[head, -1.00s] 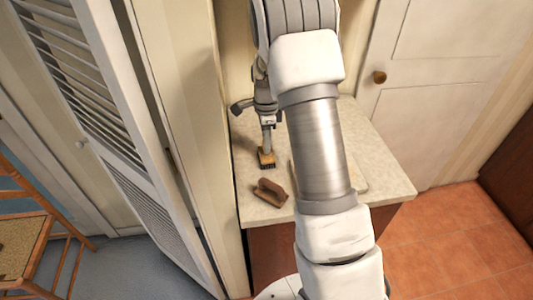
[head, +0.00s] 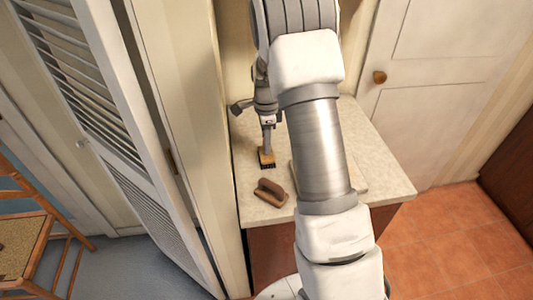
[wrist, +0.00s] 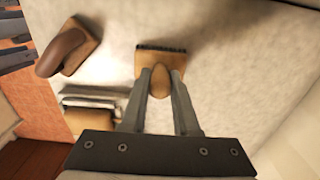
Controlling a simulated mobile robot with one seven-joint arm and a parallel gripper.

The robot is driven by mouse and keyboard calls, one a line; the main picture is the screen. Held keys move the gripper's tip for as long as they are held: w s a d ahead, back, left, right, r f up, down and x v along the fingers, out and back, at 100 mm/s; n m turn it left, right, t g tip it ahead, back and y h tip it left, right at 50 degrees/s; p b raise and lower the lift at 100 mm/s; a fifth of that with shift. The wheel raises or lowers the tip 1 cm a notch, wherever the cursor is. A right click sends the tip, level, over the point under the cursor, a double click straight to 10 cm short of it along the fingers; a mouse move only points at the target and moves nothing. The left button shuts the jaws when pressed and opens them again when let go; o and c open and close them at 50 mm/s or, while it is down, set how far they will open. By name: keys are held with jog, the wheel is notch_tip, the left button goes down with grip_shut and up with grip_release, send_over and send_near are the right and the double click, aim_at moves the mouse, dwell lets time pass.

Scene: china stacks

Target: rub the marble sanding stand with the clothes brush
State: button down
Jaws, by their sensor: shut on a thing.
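The clothes brush (head: 266,156) is a small tan wooden block with dark bristles and a knob-like handle. My gripper (head: 268,121) points down and is shut on its handle. In the wrist view the brush (wrist: 151,62) shows beyond my gripper (wrist: 160,80), with the handle between the fingers. I take the marble sanding stand to be the pale, speckled counter (head: 373,150), which also fills most of the wrist view (wrist: 235,75). The brush is over its left part, at or just above the surface; I cannot tell whether the bristles touch.
A brown block with a dark handle (head: 271,192) lies in front of the brush; it is upper left in the wrist view (wrist: 68,48). A wood-and-grey object (wrist: 88,112) lies nearby. A pale slab (head: 359,180) is mostly hidden by my arm. A louvred door stands left.

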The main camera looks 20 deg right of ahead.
jog(key=shift+r, duration=0.2)
jog(key=shift+r+p, duration=1.75)
jog(key=shift+r, duration=0.6)
jog(key=c, duration=1.3)
grip_release()
grip_shut()
